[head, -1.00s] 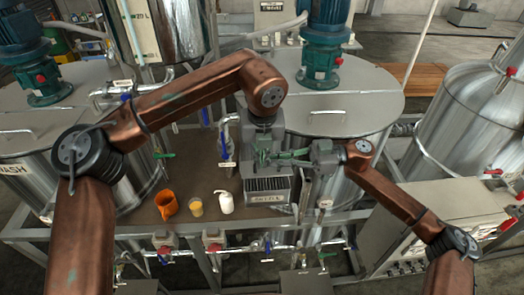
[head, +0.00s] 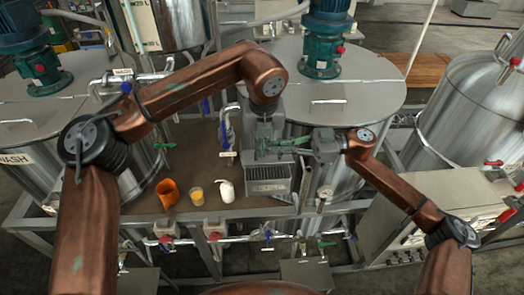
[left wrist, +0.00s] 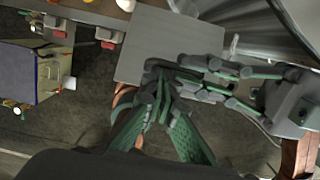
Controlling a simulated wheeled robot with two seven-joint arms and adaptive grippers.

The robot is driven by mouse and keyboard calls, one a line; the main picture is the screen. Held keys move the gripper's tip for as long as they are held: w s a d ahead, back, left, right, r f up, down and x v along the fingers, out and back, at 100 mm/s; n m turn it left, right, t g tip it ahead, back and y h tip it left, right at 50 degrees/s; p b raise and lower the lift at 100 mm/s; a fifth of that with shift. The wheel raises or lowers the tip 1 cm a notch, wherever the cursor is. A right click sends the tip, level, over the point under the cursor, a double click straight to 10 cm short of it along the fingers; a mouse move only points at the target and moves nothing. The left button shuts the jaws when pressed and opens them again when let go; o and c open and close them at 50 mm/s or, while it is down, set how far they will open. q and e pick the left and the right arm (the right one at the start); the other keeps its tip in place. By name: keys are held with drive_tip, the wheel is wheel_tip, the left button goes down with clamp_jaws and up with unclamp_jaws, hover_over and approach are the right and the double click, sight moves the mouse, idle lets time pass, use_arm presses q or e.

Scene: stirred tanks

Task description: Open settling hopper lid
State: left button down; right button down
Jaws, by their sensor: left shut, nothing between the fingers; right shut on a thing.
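The settling hopper (head: 267,187) is a grey ribbed box with a label, at the middle of the bench. Its top shows as a flat grey panel, the lid (left wrist: 165,42), in the left wrist view; it looks flat, and its handle is hidden behind the fingers. My left gripper (head: 264,138) is shut and empty, pointing down just above the hopper; its green fingers (left wrist: 160,105) also show in the left wrist view. My right gripper (head: 298,142) reaches in from the right, its fingers shut at the lid's edge; the grip itself is hidden by the crossing fingers.
An orange cup (head: 167,191), a yellow beaker (head: 197,196) and a white jug (head: 225,191) stand left of the hopper. A steel tank (head: 330,95) rises close behind it. Pipes with red and blue valves (head: 215,237) run along the front. Both grippers are crowded together.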

use_arm(q)
drive_tip(key=shift+w+r, duration=0.2)
drive_tip(key=shift+w, duration=0.3)
use_arm(e)
drive_tip(key=c, duration=2.3)
unclamp_jaws()
drive_tip(key=shift+f, duration=0.55)
drive_tip(key=shift+o, duration=1)
use_arm(q)
drive_tip(key=shift+f, duration=0.1)
use_arm(e)
drive_tip(key=shift+r, duration=0.1)
drive_tip(key=shift+s, duration=0.1)
